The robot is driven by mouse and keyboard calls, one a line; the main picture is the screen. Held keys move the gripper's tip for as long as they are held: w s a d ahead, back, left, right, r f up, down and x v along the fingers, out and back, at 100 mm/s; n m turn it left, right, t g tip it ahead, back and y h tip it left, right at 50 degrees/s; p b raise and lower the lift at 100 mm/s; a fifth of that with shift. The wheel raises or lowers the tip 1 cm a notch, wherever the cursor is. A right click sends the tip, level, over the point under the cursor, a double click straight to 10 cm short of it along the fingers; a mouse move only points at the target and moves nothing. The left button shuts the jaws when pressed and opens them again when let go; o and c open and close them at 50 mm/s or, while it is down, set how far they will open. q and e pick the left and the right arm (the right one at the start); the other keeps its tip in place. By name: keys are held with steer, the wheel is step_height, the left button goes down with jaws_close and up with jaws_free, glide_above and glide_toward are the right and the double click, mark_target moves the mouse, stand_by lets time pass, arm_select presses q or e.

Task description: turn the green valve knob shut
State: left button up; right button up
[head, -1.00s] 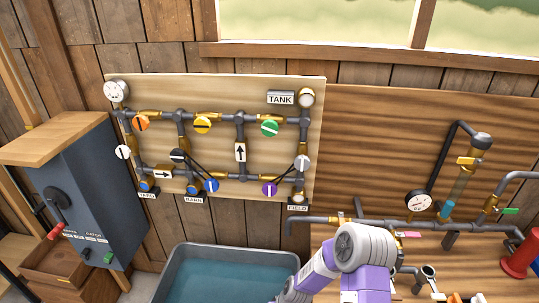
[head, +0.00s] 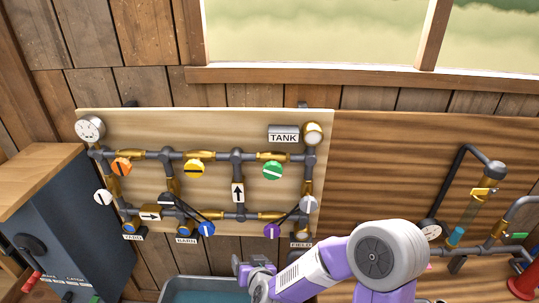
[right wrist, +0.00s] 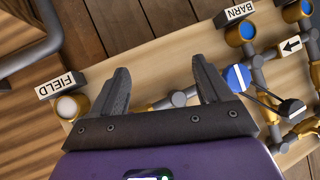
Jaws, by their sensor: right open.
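The green valve knob (head: 272,170) is a round disc with a white bar, on the upper pipe run at the right part of the pale board (head: 225,120). Its white bar lies slightly tilted from the pipe's line. My right gripper (head: 255,270) is low in the head view, below the board and clearly apart from the green knob. In the right wrist view my right gripper (right wrist: 162,85) is open, its two dark fingers apart with nothing between them. The green knob does not show in that view. My left gripper is not in view.
Orange (head: 121,167), yellow (head: 194,169), blue (head: 206,229) and purple (head: 272,230) knobs share the board. A water-filled tub (head: 200,284) stands below. A grey cabinet (head: 62,230) is at left. More pipework with a gauge (head: 430,231) is at right.

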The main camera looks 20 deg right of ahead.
steer(key=d+r+m+t+h+p, duration=0.1)
steer(key=d+r+t+h+p, duration=0.15)
steer(key=r, duration=1.35)
steer(key=m+t+h+p, duration=0.2)
steer(key=h, duration=0.3)
glide_toward(273, 172)
steer(key=x, duration=1)
steer(key=shift+w+d+p, duration=0.15)
steer(key=shift+w+p, duration=0.25)
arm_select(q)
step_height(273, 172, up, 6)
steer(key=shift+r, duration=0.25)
arm_select(e)
steer(key=shift+c, duration=0.4)
